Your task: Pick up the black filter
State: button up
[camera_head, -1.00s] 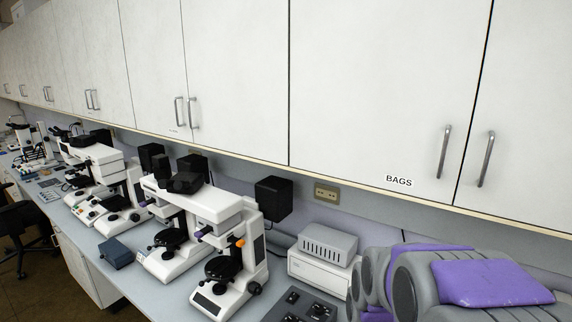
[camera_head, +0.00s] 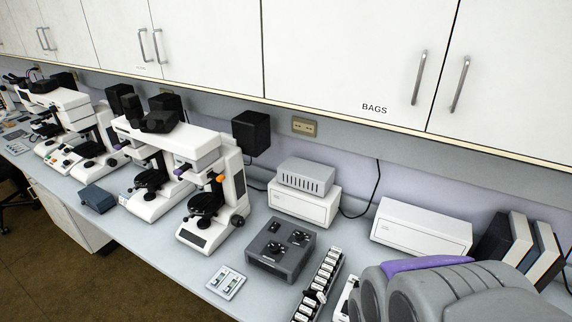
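I cannot pick out the black filter with certainty. A long dark rack with a row of white labelled pieces (camera_head: 318,285) lies on the bench at the bottom centre, and its small parts are too small to tell apart. A light flat plate with small dark-edged pieces (camera_head: 226,282) lies to its left. My arm, grey with purple, fills the bottom right corner and covers part of the bench. My gripper's fingers are not in view.
A dark grey control box (camera_head: 281,248) with knobs stands behind the rack. White microscopes (camera_head: 215,195) line the bench to the left. White boxes (camera_head: 421,228) and books (camera_head: 520,243) stand at the back right. White cabinets (camera_head: 350,60) hang above.

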aim_at(319, 298)
jog(key=k+l+u, duration=0.2)
jog(key=l+u, duration=0.2)
jog(key=k+l+u, duration=0.2)
jog(key=u, duration=0.15)
